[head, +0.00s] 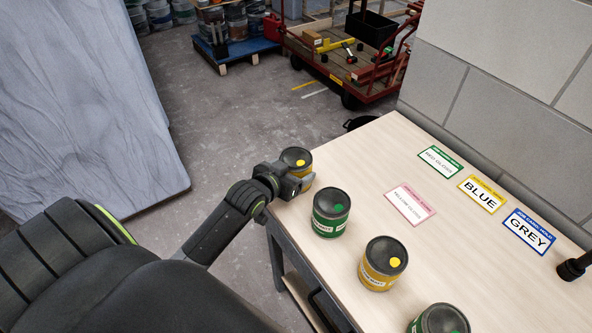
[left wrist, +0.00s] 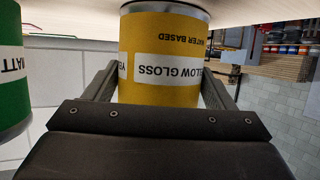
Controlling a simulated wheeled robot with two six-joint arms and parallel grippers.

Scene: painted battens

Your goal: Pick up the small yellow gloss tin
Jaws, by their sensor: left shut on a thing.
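A yellow tin (head: 297,157) with a dark lid and a yellow dot is at the far left corner of the table. My left gripper (head: 293,180) is shut on it from the side. In the left wrist view the tin (left wrist: 160,60) sits between the two fingers, its label upside down and reading "yellow gloss, water based". I cannot tell whether its base touches the table. Another yellow tin (head: 382,264) stands nearer on the table, its label too small to read surely. My right gripper is not in view.
A green tin (head: 331,213) stands close to the held tin; it shows at left in the wrist view (left wrist: 12,75). Another green tin (head: 440,319) is cut off below. Label cards, including a pink-edged one (head: 410,205), lie on the table (head: 460,255). A black object (head: 573,268) is at right.

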